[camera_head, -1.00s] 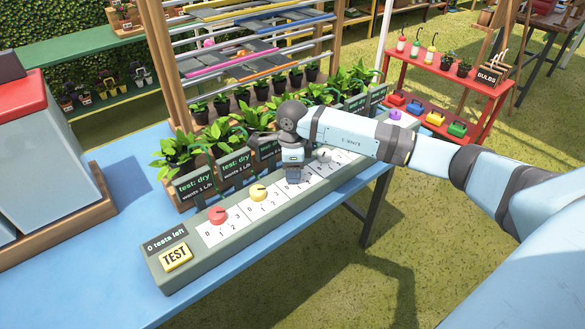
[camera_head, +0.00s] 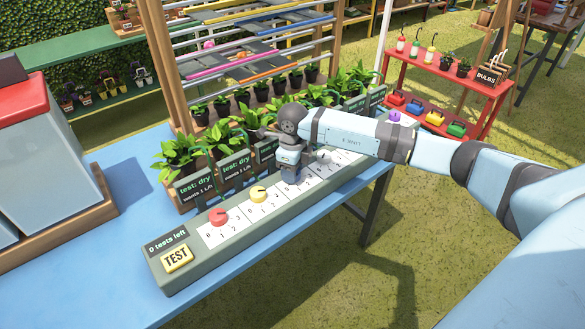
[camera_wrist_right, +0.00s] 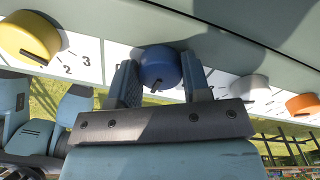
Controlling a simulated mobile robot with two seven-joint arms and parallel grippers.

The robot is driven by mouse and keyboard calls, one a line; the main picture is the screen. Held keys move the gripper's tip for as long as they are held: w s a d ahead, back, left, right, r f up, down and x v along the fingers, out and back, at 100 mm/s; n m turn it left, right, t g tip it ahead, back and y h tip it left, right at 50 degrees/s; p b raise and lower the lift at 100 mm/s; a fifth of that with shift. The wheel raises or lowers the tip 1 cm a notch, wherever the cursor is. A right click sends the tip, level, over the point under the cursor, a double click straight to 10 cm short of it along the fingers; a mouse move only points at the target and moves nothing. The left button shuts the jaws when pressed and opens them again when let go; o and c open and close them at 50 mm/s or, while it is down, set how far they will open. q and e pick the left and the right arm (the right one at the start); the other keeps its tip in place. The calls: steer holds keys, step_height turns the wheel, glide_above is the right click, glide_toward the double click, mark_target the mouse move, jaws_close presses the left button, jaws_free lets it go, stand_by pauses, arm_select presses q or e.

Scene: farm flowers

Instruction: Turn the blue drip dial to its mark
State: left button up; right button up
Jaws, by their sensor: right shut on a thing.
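The blue dial (camera_wrist_right: 160,66) shows in the right wrist view, set on the grey dial panel, with a dark pointer line on it. My right gripper (camera_wrist_right: 160,84) has one finger on each side of the dial and is shut on it. In the head view my right gripper (camera_head: 289,176) points down onto the panel (camera_head: 205,265) and hides the blue dial. The number the dial points at is hidden by the fingers. My left gripper is not in view.
Potted plants (camera_head: 176,152) and "test: dry" signs (camera_head: 195,186) stand close behind.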

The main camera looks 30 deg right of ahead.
steer(key=m+p, duration=0.1)
steer(key=m, duration=0.3)
steer(key=shift+r+m, duration=0.15)
steer(key=shift+m, duration=0.15)
steer(key=m+p, duration=0.1)
steer(key=m, duration=0.2)
steer(key=shift+d, duration=0.1)
steer(key=shift+m+p, duration=0.45)
steer(key=shift+m, duration=1.05)
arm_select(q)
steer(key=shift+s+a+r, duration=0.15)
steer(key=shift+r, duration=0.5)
arm_select(e)
steer(key=o, duration=0.9)
arm_select(q)
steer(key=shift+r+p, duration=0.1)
steer(key=shift+p, duration=0.25)
arm_select(e)
step_height(320, 180, up, 14)
steer(key=shift+d+f, duration=0.15)
steer(key=shift+f, duration=0.05)
